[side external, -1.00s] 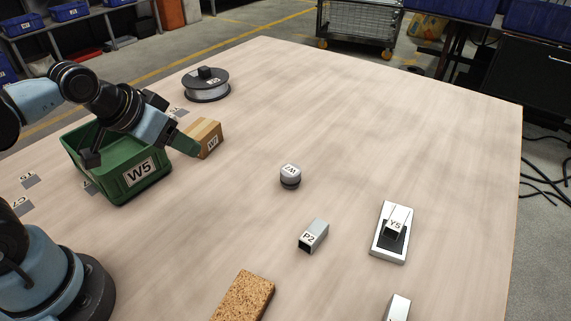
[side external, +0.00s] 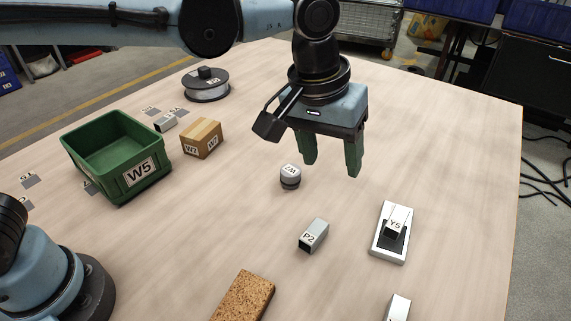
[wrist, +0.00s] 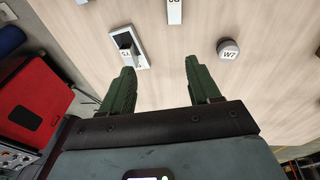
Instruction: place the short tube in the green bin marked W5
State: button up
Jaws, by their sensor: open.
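A short square grey tube marked P2 (side external: 313,236) lies in the middle of the table with its dark open end toward the front; part of it shows at the top edge of the wrist view (wrist: 174,11). The green bin marked W5 (side external: 125,184) stands at the left of the table. I see nothing in the visible part of its inside. My gripper (side external: 331,172) is open and empty, fingers pointing down, above the table behind the tube and well right of the bin. Its two green fingers also show apart in the wrist view (wrist: 160,66).
A round grey piece marked W7 (side external: 290,178) stands near my gripper. A white bracket marked Y5 (side external: 389,250) is right of the tube. A cork block (side external: 243,297) lies in front.

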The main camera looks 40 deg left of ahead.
jog(key=s+d+f+g, duration=0.2)
jog(key=s+d+f, duration=0.1)
jog(key=d, duration=0.8)
jog(key=y, duration=0.2)
send_over(398, 315)
notch_tip(398, 315, down, 4)
jog(key=r, duration=0.1)
jog(key=f, duration=0.6)
jog(key=shift+s+a+f, duration=0.15)
jog(key=shift+a+f, duration=0.05)
jog(key=shift+f, duration=0.2)
jog(key=shift+d+f, duration=0.15)
jog(key=shift+f, duration=2.45)
grip_shut()
